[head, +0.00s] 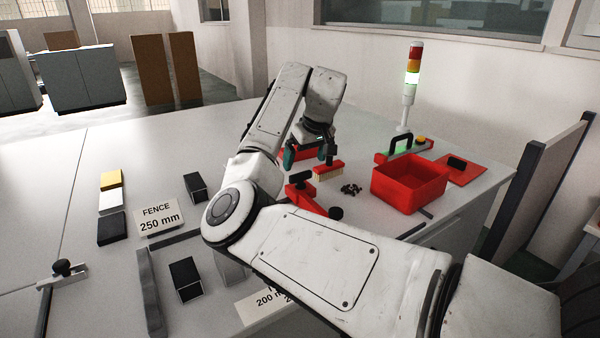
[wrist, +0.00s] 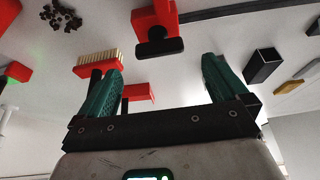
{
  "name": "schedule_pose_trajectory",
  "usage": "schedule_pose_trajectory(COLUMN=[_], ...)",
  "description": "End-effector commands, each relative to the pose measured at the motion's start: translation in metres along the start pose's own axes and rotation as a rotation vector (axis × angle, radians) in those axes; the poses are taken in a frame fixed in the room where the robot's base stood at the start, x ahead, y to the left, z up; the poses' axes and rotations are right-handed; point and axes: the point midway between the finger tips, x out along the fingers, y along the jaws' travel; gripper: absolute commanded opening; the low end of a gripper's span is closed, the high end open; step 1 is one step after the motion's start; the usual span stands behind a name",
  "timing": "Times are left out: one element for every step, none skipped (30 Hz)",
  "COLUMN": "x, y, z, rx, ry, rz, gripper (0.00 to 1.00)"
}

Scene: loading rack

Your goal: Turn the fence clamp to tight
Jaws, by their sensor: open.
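No part is labelled as the fence clamp. A red body with a black T-shaped handle (head: 306,198) stands on the bench just below my gripper in the head view; a round black knob (head: 336,213) is at its near end. In the wrist view, a red piece with a black handle (wrist: 157,44) is at the top centre. A second black knob (head: 62,268) sits on a metal bracket at the bench's left. My gripper (head: 310,157) is open and empty above the bench; its green fingers are apart in the wrist view (wrist: 163,78). I cannot tell either handle's tightness.
A red bin (head: 408,188) and signal tower (head: 411,85) stand right. Black square tubes (head: 195,187) and a FENCE 250 mm card (head: 158,217) lie left. My arm hides the near middle.

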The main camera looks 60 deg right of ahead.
Motion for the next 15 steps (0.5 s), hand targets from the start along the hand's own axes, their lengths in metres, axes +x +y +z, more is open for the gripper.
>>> schedule_pose_trajectory(x=[0.010,0.016,0.023,0.028,0.032,0.038,0.042,0.045,0.050,0.052,0.054,0.057,0.058,0.059,0.060], y=[-0.001,0.000,0.000,0.000,0.000,-0.001,0.000,0.000,0.000,0.000,0.000,0.000,0.000,0.000,0.000], z=[0.001,0.001,0.001,0.001,0.001,0.001,0.001,0.001,0.001,0.000,0.000,0.000,0.001,0.001,0.000], rx=[-0.001,-0.001,-0.001,0.000,0.000,0.000,0.001,0.001,0.001,0.001,0.001,0.002,0.002,0.002,0.002], ry=[-0.003,-0.003,-0.003,-0.003,-0.002,-0.002,-0.002,-0.002,-0.001,-0.001,-0.001,-0.001,0.000,0.000,0.000], rz=[-0.002,-0.001,-0.001,-0.001,0.000,-0.001,0.000,-0.001,0.000,0.000,0.000,0.000,0.000,0.000,0.001], gripper=[1.00,1.00,1.00,1.00,1.00,1.00,1.00,1.00,1.00,1.00,1.00,1.00,1.00,1.00,1.00])
